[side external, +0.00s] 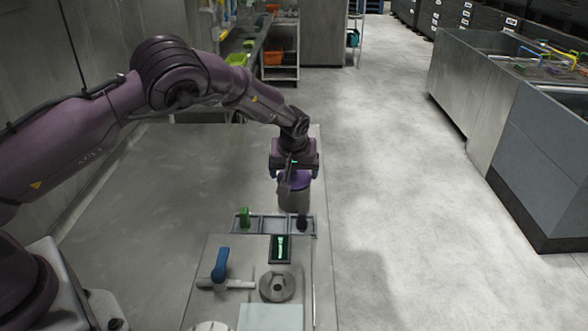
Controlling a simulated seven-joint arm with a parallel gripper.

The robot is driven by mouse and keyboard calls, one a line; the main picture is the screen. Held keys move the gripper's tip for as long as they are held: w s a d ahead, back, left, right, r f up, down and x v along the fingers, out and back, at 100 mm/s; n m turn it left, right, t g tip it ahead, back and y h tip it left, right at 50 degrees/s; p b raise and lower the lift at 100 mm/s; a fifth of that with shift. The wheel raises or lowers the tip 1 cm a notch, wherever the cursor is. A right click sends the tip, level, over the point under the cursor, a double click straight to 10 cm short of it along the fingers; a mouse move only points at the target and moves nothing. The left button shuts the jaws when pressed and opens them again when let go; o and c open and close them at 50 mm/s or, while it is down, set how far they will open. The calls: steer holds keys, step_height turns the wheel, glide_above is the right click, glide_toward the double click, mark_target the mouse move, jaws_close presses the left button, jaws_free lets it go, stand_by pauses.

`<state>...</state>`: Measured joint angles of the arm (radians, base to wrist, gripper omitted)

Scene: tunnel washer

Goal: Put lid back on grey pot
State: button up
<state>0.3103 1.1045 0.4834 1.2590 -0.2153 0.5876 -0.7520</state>
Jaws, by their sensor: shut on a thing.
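The grey pot (294,201) stands at the right side of the grey worktop, just behind a narrow tray. A purple lid (303,182) is at the pot's top, partly hidden by my gripper. My gripper (291,183) points down over the pot and is shut on the lid. Whether the lid rests on the rim or is slightly above it cannot be told from this view.
The narrow compartmented tray (268,226) holds a green item (244,217) and a dark item (302,223). In front are a green-lit dark box (281,249), a round grey fitting (277,286) and a blue-handled valve (221,264). The worktop (180,185) is clear to the left.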

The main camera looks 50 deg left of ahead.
stand_by(0.3)
steer(key=o, duration=0.7)
steer(key=shift+c, duration=0.2)
steer(key=shift+r, duration=0.1)
steer(key=shift+r, duration=3.4)
jaws_close()
steer(key=shift+f, duration=0.15)
